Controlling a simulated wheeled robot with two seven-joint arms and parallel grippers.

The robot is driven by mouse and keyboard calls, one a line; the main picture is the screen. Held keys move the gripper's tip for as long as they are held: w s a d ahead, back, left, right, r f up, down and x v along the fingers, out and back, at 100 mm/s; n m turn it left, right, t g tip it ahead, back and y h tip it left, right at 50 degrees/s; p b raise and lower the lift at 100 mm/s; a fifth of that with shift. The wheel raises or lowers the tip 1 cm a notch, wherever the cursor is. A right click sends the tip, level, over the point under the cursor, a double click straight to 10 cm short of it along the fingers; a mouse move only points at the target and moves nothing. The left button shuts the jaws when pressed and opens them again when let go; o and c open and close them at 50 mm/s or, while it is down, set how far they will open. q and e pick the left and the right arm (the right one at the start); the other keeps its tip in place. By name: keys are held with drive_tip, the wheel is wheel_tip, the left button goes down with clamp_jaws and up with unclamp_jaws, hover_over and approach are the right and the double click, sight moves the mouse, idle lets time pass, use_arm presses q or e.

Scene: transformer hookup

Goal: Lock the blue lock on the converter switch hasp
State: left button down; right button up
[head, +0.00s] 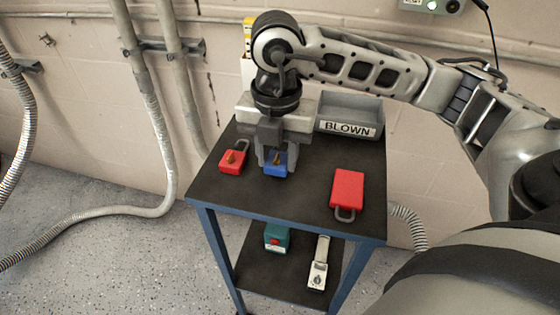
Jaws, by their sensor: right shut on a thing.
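The blue lock (275,169) is at the top of the cart, near its left side. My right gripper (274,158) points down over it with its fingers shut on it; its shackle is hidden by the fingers. I cannot tell whether the lock still touches the cart top. The converter switch hasp is not recognisable in this view. My left gripper is not in view.
A red lock (231,161) lies left of the blue one, and a larger red padlock (346,190) lies at the right. A grey bin labelled BLOWN (350,128) stands behind. The lower shelf (257,277) holds a green box (277,237) and a pale handheld device (318,265).

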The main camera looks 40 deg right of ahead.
drive_tip(key=shift+r+p, duration=1.2)
drive_tip(key=shift+r, duration=0.85)
